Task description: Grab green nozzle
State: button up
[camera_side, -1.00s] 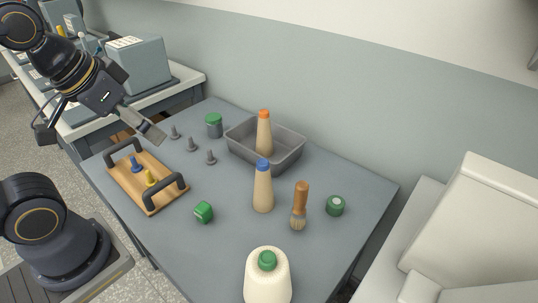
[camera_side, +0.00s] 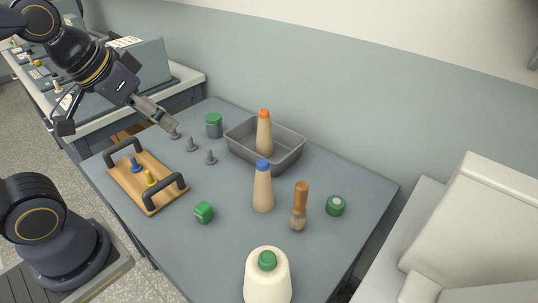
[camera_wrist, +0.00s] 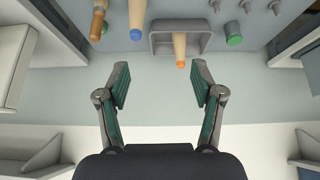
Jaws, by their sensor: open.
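Several green things are in the side view, and I cannot tell which is the green nozzle. A green cap (camera_side: 267,260) tops a cream bottle or cone (camera_side: 267,283) at the front. A small green block (camera_side: 204,212) lies right of the wooden tray. A green round piece (camera_side: 335,206) sits near the right edge. A green-lidded jar (camera_side: 214,120) stands at the back, also in the wrist view (camera_wrist: 234,40). A blue nozzle-like piece (camera_side: 136,165) and a yellow one (camera_side: 151,180) stand in the wooden tray. My gripper (camera_side: 171,126) is open and empty above the table's back-left part.
The wooden tray (camera_side: 144,194) has two dark handles. Three grey pegs (camera_side: 192,146) stand behind it. A grey bin (camera_side: 289,167) holds an orange-topped bottle (camera_side: 264,134). A blue-topped bottle (camera_side: 263,189) and a brush (camera_side: 300,206) stand right. The table's front left is bare.

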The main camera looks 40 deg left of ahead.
jog(key=w+f+g, duration=0.2)
jog(key=w+f, duration=0.2)
jog(key=n+g, duration=0.1)
jog(key=g, duration=0.3)
send_over(202, 206)
notch_tip(202, 206, down, 14)
notch_tip(202, 206, down, 11)
jog(key=shift+w+r, duration=0.1)
jog(key=shift+d+f, duration=0.1)
jog(key=shift+f, duration=2.7)
jog(key=shift+c, duration=0.2)
jog(key=c, duration=1.2)
